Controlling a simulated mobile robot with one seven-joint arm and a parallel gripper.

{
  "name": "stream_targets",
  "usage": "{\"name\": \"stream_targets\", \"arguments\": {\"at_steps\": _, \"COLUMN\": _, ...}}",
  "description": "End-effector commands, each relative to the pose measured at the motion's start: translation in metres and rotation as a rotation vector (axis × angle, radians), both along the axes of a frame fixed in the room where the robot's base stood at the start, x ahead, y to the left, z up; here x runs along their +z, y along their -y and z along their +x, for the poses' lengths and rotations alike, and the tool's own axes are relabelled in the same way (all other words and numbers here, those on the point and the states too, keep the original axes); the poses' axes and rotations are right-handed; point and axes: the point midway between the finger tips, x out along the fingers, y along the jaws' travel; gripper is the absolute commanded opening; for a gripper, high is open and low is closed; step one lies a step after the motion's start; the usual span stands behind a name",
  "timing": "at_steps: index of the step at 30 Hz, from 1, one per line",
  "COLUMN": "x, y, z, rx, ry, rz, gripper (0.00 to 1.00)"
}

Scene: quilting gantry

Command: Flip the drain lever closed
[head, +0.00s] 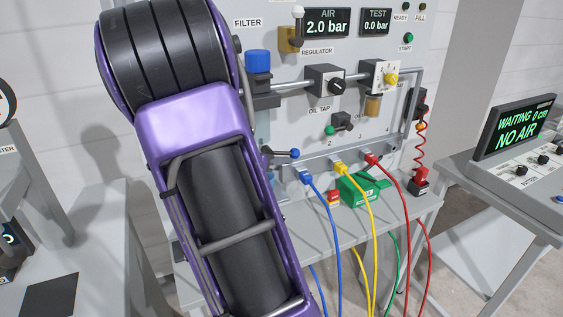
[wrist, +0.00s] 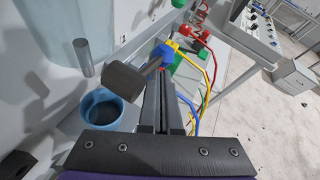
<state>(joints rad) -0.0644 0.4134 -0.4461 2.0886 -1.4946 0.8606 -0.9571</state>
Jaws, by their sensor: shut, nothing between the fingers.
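The drain lever (head: 284,154) sticks out sideways from under the filter in the head view and ends in a blue knob. In the wrist view the lever's dark hub (wrist: 124,80) is left of the fingers, and its rod runs up right to the blue knob (wrist: 166,52). My gripper (wrist: 164,76) is shut and empty. Its tips are just below the rod and knob in the wrist view; I cannot tell whether they touch. The gripper is hidden behind my purple arm in the head view.
A blue cup (wrist: 91,111) stands below left of the fingers. The clear filter bowl (wrist: 79,28) is at upper left. Blue (head: 325,205), yellow (head: 371,215) and red (head: 395,190) hoses hang to the right. The panel (head: 290,115) is close behind.

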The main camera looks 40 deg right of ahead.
Motion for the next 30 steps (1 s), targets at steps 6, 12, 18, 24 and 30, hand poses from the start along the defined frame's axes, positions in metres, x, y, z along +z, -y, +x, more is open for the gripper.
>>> {"name": "stream_targets", "arguments": {"at_steps": 6, "x": -0.001, "y": 0.002, "z": 0.000, "rx": 0.002, "ry": -0.052, "rz": -0.146, "gripper": 0.00}}
{"name": "stream_targets", "arguments": {"at_steps": 12, "x": 0.009, "y": 0.004, "z": -0.001, "rx": 0.000, "ry": -0.089, "rz": -0.275, "gripper": 0.00}}
{"name": "stream_targets", "arguments": {"at_steps": 18, "x": 0.011, "y": 0.004, "z": -0.001, "rx": 0.001, "ry": -0.090, "rz": -0.285, "gripper": 0.00}}
{"name": "stream_targets", "arguments": {"at_steps": 24, "x": 0.010, "y": 0.004, "z": -0.001, "rx": 0.001, "ry": -0.090, "rz": -0.284, "gripper": 0.00}}
{"name": "stream_targets", "arguments": {"at_steps": 30, "x": 0.002, "y": -0.003, "z": 0.003, "rx": 0.001, "ry": -0.091, "rz": -0.283, "gripper": 0.00}}
